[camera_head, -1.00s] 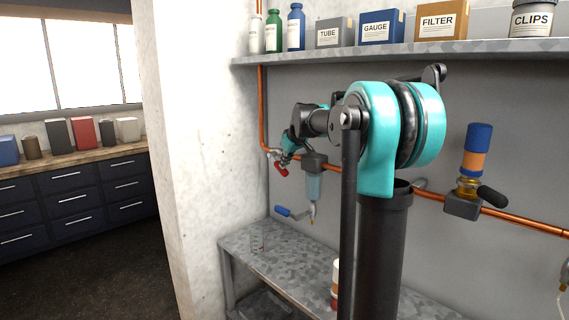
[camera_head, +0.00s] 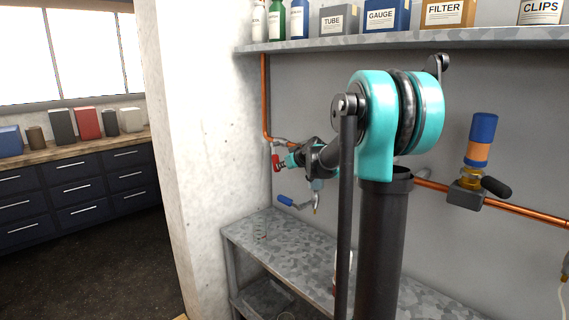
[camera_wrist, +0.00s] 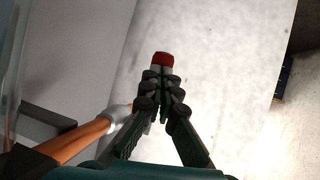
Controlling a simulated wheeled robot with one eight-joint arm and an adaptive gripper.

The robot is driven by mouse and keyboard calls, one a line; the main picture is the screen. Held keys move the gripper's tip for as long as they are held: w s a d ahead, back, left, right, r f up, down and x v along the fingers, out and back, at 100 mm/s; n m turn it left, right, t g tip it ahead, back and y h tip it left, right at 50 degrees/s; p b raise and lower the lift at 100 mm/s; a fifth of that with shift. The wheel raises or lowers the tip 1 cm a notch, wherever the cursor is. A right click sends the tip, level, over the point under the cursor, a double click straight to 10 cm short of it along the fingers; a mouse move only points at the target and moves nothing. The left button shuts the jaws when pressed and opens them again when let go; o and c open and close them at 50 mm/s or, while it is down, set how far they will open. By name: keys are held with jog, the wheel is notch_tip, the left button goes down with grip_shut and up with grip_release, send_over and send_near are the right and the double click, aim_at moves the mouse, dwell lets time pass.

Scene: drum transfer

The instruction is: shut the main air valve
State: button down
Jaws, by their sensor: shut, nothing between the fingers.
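The red valve handle (camera_head: 276,163) is at the left end of the copper pipe, near the white wall corner. It hangs roughly upright below the metal valve fitting (camera_head: 281,143). My gripper (camera_head: 288,161) is right beside the handle, its fingers partly hidden by my arm. In the wrist view my gripper (camera_wrist: 160,80) is shut with nothing between the fingers. The red handle (camera_wrist: 162,59) shows just beyond the fingertips; I cannot tell whether they touch. The valve's pale fitting (camera_wrist: 119,114) is left of the fingers, on the copper pipe (camera_wrist: 90,139).
A small blue lever (camera_head: 285,201) is below my wrist. A regulator with a blue and orange top (camera_head: 480,140) sits on the pipe at right. A metal shelf (camera_head: 400,49) with bottles and boxes runs above; a metal bench (camera_head: 260,229) stands below.

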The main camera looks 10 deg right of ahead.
jog(key=shift+x, duration=1)
jog(key=shift+a+f, duration=0.15)
jog(key=shift+a, duration=0.05)
jog(key=shift+s, duration=0.1)
